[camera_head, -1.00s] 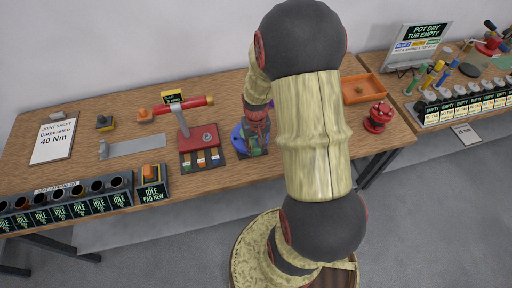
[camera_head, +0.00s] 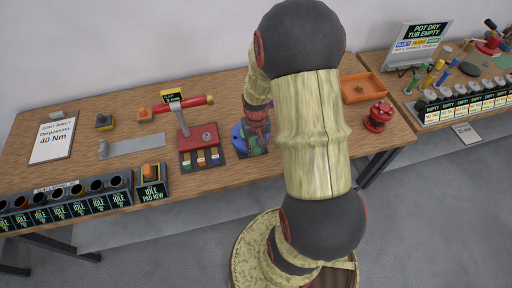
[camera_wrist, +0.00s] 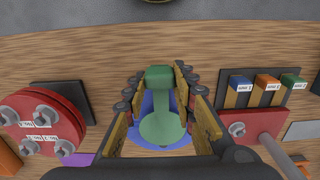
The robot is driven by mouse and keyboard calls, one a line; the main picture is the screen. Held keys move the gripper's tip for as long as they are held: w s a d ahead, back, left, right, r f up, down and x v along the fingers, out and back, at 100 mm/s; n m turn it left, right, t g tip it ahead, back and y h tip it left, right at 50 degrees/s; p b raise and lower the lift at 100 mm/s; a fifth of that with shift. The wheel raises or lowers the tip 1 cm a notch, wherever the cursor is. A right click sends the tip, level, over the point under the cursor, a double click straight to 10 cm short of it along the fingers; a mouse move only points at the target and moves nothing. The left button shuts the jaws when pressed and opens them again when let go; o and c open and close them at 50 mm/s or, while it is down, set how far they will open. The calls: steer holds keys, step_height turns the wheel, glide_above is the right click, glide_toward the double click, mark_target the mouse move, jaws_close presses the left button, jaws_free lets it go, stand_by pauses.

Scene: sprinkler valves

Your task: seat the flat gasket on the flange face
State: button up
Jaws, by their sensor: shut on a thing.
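In the wrist view a green piece (camera_wrist: 162,128) has a round flat disc and a stem ending in a small block. The block lies between the fingertips of my gripper (camera_wrist: 160,77), which is shut on it. I take it for the gasket. A blue round part (camera_wrist: 148,104) shows beneath the green piece; it may be the flange. Whether they touch I cannot tell. In the head view my gripper (camera_head: 256,128) points down at the bench beside the blue part (camera_head: 237,135), and my arm hides much of that spot.
A red stand (camera_head: 201,137) with a tray of coloured strips is close on the left. A red bolted disc (camera_wrist: 42,125) is on the other side in the wrist view. An orange tray (camera_head: 362,88) and a red fitting (camera_head: 378,117) stand to the right on the wooden bench (camera_head: 225,92).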

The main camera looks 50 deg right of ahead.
steer(key=shift+f+b, duration=0.4)
steer(key=shift+f, duration=0.3)
steer(key=o, duration=1.2)
steer(key=shift+c, duration=0.2)
steer(key=shift+r+p, duration=2.9)
steer(key=shift+r, duration=1.15)
steer(key=shift+s, duration=0.1)
